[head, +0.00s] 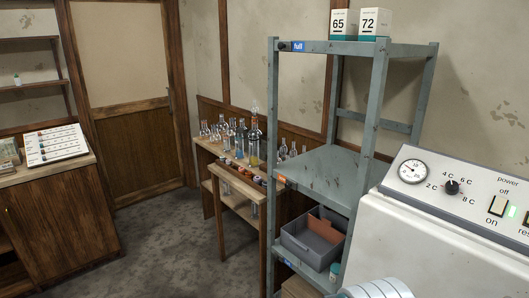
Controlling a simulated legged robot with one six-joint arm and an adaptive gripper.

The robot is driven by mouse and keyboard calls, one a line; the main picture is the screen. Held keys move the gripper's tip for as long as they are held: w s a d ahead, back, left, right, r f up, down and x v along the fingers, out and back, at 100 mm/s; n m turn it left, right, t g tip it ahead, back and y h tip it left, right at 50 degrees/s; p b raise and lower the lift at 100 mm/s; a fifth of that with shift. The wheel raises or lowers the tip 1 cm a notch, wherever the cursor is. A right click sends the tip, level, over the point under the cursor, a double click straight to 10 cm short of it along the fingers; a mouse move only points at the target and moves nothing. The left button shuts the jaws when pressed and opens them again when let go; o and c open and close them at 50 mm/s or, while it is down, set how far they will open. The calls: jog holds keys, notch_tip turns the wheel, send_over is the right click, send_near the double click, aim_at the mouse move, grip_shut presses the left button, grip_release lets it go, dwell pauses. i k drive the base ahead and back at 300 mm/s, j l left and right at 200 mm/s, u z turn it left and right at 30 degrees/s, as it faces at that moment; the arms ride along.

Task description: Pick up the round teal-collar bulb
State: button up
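I cannot pick out a round bulb with a teal collar for certain. A group of clear glass vessels (222,130) stands on a wooden table (206,149) against the back wall. They are too small to tell their collars apart. The tallest vessel (254,137) holds some yellowish liquid. A lower wooden rack (238,184) in front of the table holds several small pieces with coloured tops, their shapes unclear.
A grey metal shelf unit (323,172) stands in the middle, with two numbered boxes (357,24) on top and a grey bin (313,238) low down. A white machine (440,240) fills the right. A wooden cabinet (62,220) stands left. The floor (165,245) between is clear.

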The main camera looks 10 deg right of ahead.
aim_at(253, 109)
jog(key=i+j+u, duration=0.5)
jog(key=i+j, duration=0.25)
jog(key=i+j+u, duration=0.2)
jog(key=i, duration=0.55)
jog(key=i+j+u, duration=0.2)
jog(key=i, duration=0.5)
jog(key=i+l+z, duration=0.1)
jog(key=i+z, duration=0.75)
jog(key=i+j+z, duration=0.4)
jog(key=i, duration=0.15)
jog(key=i+l, duration=0.05)
jog(key=l, duration=0.05)
